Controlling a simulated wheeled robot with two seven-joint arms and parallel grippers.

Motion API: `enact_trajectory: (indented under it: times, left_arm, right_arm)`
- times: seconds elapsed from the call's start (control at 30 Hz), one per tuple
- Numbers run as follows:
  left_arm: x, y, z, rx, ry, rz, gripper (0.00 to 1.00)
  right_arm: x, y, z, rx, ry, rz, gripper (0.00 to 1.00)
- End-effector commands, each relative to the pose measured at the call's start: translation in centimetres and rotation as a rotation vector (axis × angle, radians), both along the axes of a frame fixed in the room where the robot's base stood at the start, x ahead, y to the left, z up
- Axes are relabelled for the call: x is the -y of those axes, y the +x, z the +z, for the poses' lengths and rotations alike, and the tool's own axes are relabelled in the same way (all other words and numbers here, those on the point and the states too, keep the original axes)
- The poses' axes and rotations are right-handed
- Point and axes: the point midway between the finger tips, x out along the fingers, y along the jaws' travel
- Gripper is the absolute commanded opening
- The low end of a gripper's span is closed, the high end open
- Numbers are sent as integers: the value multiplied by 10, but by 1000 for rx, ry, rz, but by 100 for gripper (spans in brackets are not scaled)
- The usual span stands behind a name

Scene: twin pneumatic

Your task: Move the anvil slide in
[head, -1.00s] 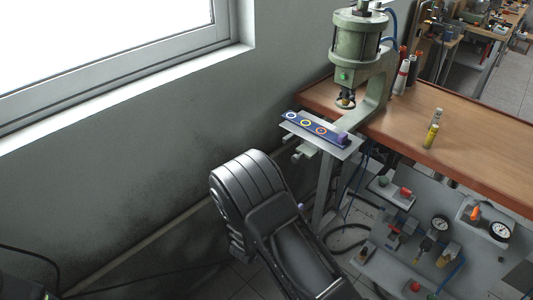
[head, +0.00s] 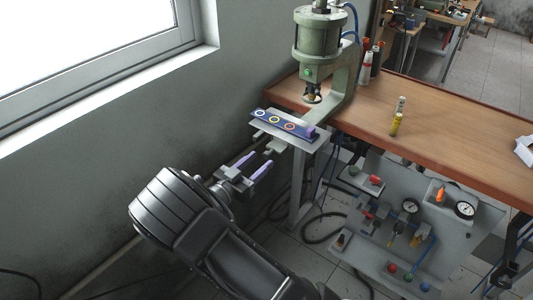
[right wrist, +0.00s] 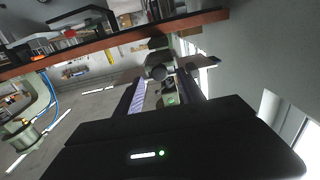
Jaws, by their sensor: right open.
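The anvil slide, a dark blue strip with coloured rings (head: 266,118) and a purple block at its right end (head: 312,132), lies on a grey plate (head: 290,138) in front of the green press (head: 320,40). The press's ram hangs just behind the strip. My right gripper (head: 264,157) is open and empty, in front of and below the plate, apart from it. In the right wrist view its two fingers (right wrist: 160,82) stand apart, with a round grey end and a green part seen beyond them. My left gripper is not in view.
The wooden bench (head: 440,130) carries bottles and a yellow tube (head: 396,124). The wall and window are at left.

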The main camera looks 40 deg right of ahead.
Motion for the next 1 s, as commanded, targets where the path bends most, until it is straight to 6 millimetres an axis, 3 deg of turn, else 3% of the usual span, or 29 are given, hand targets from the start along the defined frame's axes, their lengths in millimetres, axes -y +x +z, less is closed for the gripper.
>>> enact_trajectory:
  times: [0.1,0.3,0.63,1.0]
  left_arm:
    - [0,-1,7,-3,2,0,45]
    - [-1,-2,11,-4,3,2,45]
    - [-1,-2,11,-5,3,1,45]
    - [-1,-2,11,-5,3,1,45]
  right_arm:
    - [19,5,2,-1,-1,-1,46]
    - [40,12,1,-1,-1,0,46]
    - [43,13,0,0,1,1,45]
    - [43,13,0,0,1,1,15]
